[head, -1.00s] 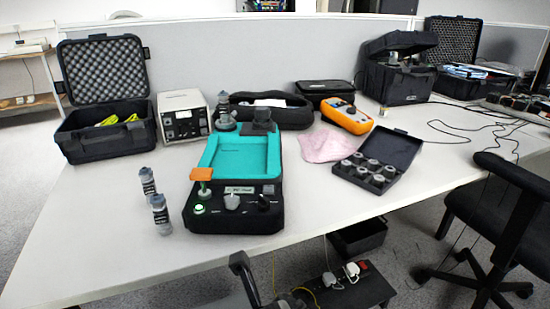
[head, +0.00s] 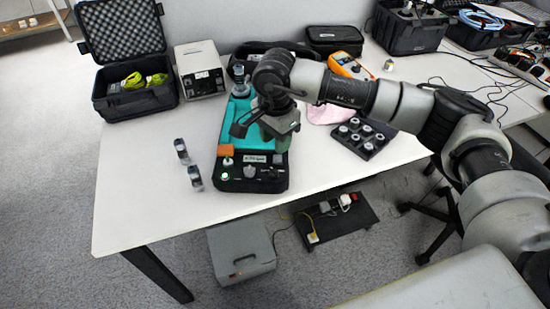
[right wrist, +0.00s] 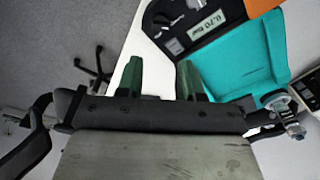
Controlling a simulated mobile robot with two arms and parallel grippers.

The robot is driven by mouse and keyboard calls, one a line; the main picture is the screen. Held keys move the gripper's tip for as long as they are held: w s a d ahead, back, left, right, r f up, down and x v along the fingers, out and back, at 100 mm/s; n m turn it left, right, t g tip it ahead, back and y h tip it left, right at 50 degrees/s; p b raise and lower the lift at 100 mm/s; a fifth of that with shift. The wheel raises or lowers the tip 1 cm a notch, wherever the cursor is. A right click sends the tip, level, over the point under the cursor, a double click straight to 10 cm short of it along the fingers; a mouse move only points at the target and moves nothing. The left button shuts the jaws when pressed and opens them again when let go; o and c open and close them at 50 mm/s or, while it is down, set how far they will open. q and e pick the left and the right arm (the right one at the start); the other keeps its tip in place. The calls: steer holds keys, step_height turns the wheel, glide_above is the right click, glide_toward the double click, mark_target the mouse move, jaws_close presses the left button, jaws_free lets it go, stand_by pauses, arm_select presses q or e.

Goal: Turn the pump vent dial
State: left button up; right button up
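The pump unit (head: 224,184) is a black case with a teal tray (head: 237,112) on the table. Its front panel carries a green-lit button (head: 227,161), a grey knob (head: 249,171) and a darker knob at its right; I cannot tell which is the vent dial. My right gripper (head: 282,145) hangs over the right side of the unit, behind the panel and apart from the knobs. In the right wrist view its green fingertips (right wrist: 160,78) are spread with nothing between them. The panel's pressure label (right wrist: 205,20) shows there, reading 0.70 bar. My left gripper is out of view.
An open foam-lined case (head: 135,102) and a meter box (head: 200,70) stand behind left. A tray of round parts (head: 350,150) and a pink cloth (head: 325,112) lie to the right. The table's front left is clear.

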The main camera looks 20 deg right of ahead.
mark_target(274, 173)
step_height(274, 173, down, 10)
steer(key=shift+a+r+p, duration=0.1)
steer(key=shift+p, duration=0.25)
steer(key=c, duration=0.6)
steer(key=shift+c, duration=0.2)
